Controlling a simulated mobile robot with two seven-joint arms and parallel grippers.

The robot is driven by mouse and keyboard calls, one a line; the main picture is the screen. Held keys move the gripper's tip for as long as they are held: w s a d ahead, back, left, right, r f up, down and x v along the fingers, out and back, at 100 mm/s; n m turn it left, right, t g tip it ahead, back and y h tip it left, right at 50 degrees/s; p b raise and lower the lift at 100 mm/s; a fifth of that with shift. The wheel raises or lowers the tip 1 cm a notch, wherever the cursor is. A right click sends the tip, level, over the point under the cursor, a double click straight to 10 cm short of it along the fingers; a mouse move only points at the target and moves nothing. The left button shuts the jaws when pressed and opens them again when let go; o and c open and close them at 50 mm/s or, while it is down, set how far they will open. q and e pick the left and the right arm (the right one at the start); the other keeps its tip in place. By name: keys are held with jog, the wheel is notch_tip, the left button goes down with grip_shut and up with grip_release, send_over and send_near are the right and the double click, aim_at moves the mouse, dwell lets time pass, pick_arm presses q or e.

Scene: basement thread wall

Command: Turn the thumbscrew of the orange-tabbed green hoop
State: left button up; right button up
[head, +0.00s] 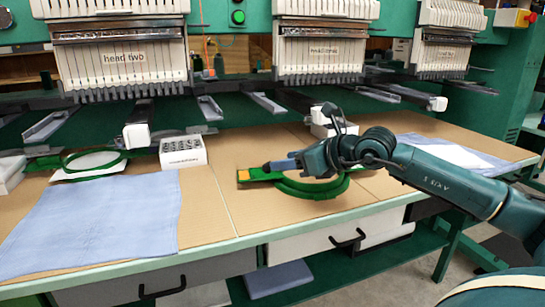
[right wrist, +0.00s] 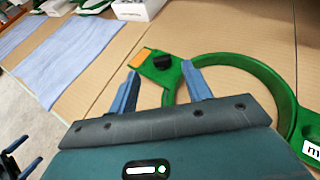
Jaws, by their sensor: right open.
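The orange-tabbed green hoop (head: 318,194) lies on the tan worktop in front of the middle machine head. Its orange tab (head: 244,175) points left; it also shows in the right wrist view (right wrist: 139,57). The black thumbscrew (right wrist: 162,61) stands on the hoop's green bracket beside the tab. My right gripper (head: 270,166) is open above the bracket. In the right wrist view its blue fingers (right wrist: 160,72) are spread on either side of the bracket, with the thumbscrew seen between and slightly beyond their tips; contact is not clear. The head view hides the thumbscrew behind the fingers.
Another green hoop (head: 93,163) with white cloth lies at left. A white box (head: 183,151) of small dark parts stands between the hoops. Blue cloth (head: 95,222) covers the left front. Machine heads and arms overhang the back. Dark blue parts at the wrist view's lower left may be my left gripper.

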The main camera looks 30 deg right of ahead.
aim_at(272, 174)
jog(key=shift+w, duration=0.25)
pick_arm(q)
jog(key=shift+s+a+g+p, duration=0.15)
jog(key=shift+s+g+p, duration=0.1)
jog(key=shift+g+p, duration=0.3)
pick_arm(e)
jog(key=shift+x, duration=2.6)
jog(key=shift+s+f, duration=0.15)
jog(key=shift+f, duration=0.05)
jog(key=c, duration=1)
pick_arm(q)
jog(key=shift+f+b, duration=0.1)
jog(key=shift+b, duration=0.2)
